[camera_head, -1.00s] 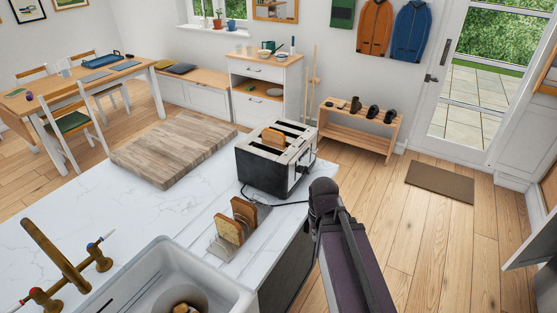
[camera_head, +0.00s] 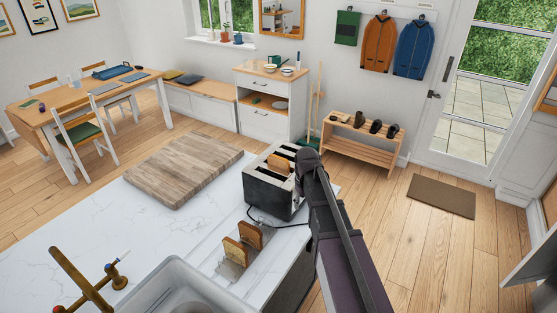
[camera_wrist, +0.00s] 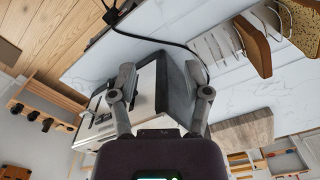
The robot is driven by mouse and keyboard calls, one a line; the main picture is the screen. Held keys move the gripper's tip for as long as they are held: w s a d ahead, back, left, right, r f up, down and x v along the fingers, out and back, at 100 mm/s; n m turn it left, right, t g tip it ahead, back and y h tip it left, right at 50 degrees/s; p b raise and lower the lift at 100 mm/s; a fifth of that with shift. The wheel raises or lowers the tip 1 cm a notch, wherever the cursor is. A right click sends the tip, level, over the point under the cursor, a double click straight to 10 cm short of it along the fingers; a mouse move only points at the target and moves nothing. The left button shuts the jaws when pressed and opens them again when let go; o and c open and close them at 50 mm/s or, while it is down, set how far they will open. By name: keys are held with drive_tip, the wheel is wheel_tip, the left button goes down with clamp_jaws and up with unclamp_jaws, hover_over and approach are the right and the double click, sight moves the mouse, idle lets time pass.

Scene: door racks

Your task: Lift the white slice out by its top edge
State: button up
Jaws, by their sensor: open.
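The toaster (camera_head: 275,190) stands on the marble counter, with a golden-tan slice (camera_head: 279,165) sticking up from a slot. Two more slices stand in a wire toast rack (camera_head: 226,268): a rear one (camera_head: 251,234) and a front one (camera_head: 235,251). No slice looks plainly white, so I cannot tell which is the white slice. My gripper (camera_head: 308,163) is by the toaster's right end in the head view, hiding part of it. In the wrist view my gripper (camera_wrist: 165,82) is open, its fingers spread in front of the toaster (camera_wrist: 147,90). Nothing shows held between them.
A dark cord (camera_head: 275,222) runs from the toaster across the counter. A wooden board (camera_head: 185,172) lies left of the toaster. The sink (camera_head: 178,287) and brass tap (camera_head: 85,280) are at the near left. Open floor lies right of the counter.

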sight(278, 157)
drive_tip(key=w+a+r+n+p, duration=0.3)
drive_tip(key=w+r+p, duration=0.4)
drive_tip(key=w, duration=0.5)
drive_tip(key=w+a+r+n+p, duration=0.3)
drive_tip(key=w+r+p, duration=0.3)
drive_tip(key=w, duration=0.5)
wheel_tip(278, 157, up, 2)
drive_tip(key=shift+w+a+r+p, duration=0.1)
drive_tip(key=shift+w+a+p, duration=0.3)
drive_tip(key=shift+a, duration=0.1)
wheel_tip(278, 157, down, 9)
drive_tip(key=b, duration=0.8)
drive_tip(key=shift+r+b, duration=0.15)
drive_tip(key=shift+b, duration=0.2)
drive_tip(key=shift+w+a+f+b, duration=0.1)
drive_tip(key=shift+f+b, duration=2.5)
